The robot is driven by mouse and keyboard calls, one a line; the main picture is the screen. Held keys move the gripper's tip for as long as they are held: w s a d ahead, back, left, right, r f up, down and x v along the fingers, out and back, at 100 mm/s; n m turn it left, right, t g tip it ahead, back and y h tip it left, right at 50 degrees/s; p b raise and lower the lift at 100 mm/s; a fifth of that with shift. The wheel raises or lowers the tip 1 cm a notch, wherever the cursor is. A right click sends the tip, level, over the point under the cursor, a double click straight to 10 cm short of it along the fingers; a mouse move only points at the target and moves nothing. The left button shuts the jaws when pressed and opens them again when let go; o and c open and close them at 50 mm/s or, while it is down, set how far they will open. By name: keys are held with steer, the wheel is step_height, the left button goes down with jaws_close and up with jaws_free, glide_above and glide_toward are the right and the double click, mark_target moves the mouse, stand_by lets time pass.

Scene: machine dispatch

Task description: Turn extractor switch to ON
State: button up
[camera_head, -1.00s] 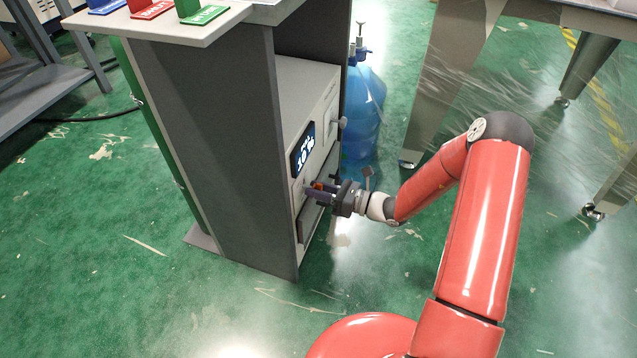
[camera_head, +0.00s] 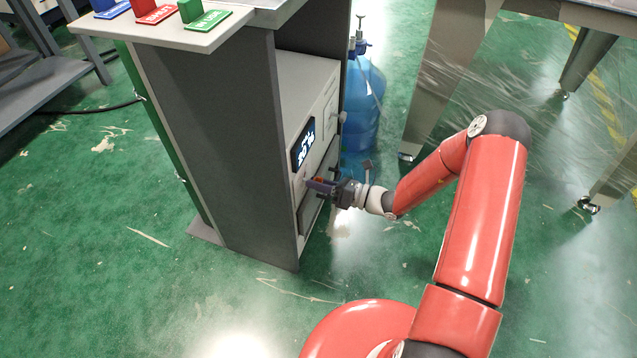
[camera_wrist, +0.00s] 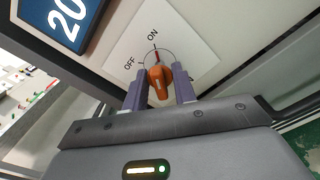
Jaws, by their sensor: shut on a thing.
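The extractor switch is an orange knob (camera_wrist: 158,76) on a white plate (camera_wrist: 195,45) on the grey machine's front. In the wrist view, OFF is printed to its upper left and ON above it. A red mark at the knob's upper end lies near the ON label. My gripper (camera_wrist: 159,82) is shut on the knob, with one purple finger on each side. In the head view, my gripper (camera_head: 318,186) reaches the machine's front from the right, and its fingers mostly hide the knob.
A blue display (camera_head: 304,144) sits above the switch; it reads 20 in the wrist view. The grey machine (camera_head: 306,88) stands inside a dark cabinet (camera_head: 215,140). A blue water bottle (camera_head: 364,105) stands behind it. Green floor is open at the front left.

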steer(key=o, duration=0.6)
steer(key=shift+o, duration=0.2)
steer(key=shift+d, duration=0.1)
steer(key=v, duration=0.7)
steer(key=shift+s+d, duration=0.15)
steer(key=shift+d, duration=0.2)
steer(key=s+r+n+g+h, duration=0.8)
steer(key=s+r+n, duration=0.3)
steer(key=r+n, duration=0.5)
steer(key=s+d+r+n+t+h, duration=0.3)
steer(key=s+d+r+n+h, duration=0.1)
steer(key=s+r+n, duration=0.2)
steer(key=s+d+r+n+t+h, duration=0.4)
steer(key=s+r+n+h, duration=0.1)
steer(key=s+r+n, duration=0.2)
